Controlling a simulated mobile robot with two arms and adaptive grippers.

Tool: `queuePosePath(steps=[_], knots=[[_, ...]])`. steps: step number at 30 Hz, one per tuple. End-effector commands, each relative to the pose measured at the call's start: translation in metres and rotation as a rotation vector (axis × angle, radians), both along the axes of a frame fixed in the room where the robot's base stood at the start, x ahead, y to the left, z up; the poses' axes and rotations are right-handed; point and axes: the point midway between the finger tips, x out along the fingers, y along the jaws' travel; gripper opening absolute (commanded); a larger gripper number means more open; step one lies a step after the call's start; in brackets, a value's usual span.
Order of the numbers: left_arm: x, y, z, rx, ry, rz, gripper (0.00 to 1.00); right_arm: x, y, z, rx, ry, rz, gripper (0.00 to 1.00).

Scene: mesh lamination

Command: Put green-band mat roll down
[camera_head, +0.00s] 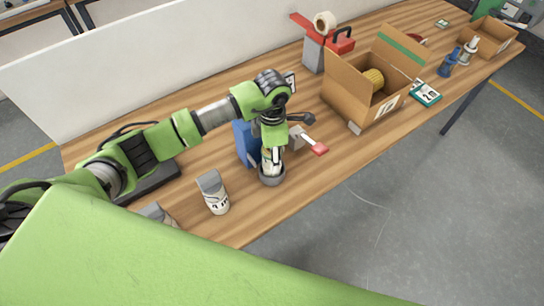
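My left arm reaches in from the left over the wooden table. My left gripper (271,160) points down at the middle of the table, beside a blue upright object. A pale, roll-like piece shows between its dark fingers, just above or inside a round grey cup-like base (271,179). The fingers hide much of it. I cannot make out a green band, or whether the fingers press on it. An open cardboard box (350,103) stands to the right, with a yellow roll (374,79) inside. A green strip (401,45) runs along its raised flap. My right gripper is not in view.
A white container with a grey top (215,192) stands left of the gripper, near the front edge. A red-handled tool (317,147) lies to the right. A tape dispenser (316,45) stands behind. A white partition backs the table.

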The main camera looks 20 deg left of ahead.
Motion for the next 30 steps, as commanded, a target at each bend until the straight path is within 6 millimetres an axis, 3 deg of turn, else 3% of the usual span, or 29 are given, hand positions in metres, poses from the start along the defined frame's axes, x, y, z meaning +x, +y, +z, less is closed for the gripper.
queuePosePath(steps=[6, 15, 21, 30], knots=[[0.002, 0.001, 0.043, 0.0, -0.009, -0.002, 0.44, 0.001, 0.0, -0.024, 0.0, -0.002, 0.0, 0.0], [0.001, 0.001, 0.097, 0.001, -0.003, 0.0, 0.44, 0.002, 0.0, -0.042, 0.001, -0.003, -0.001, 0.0], [0.0, 0.001, 0.109, 0.001, 0.0, -0.001, 0.44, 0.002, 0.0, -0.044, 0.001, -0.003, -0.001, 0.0], [0.0, 0.001, 0.109, 0.001, 0.0, 0.0, 0.44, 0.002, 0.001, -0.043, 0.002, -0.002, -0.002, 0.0]])
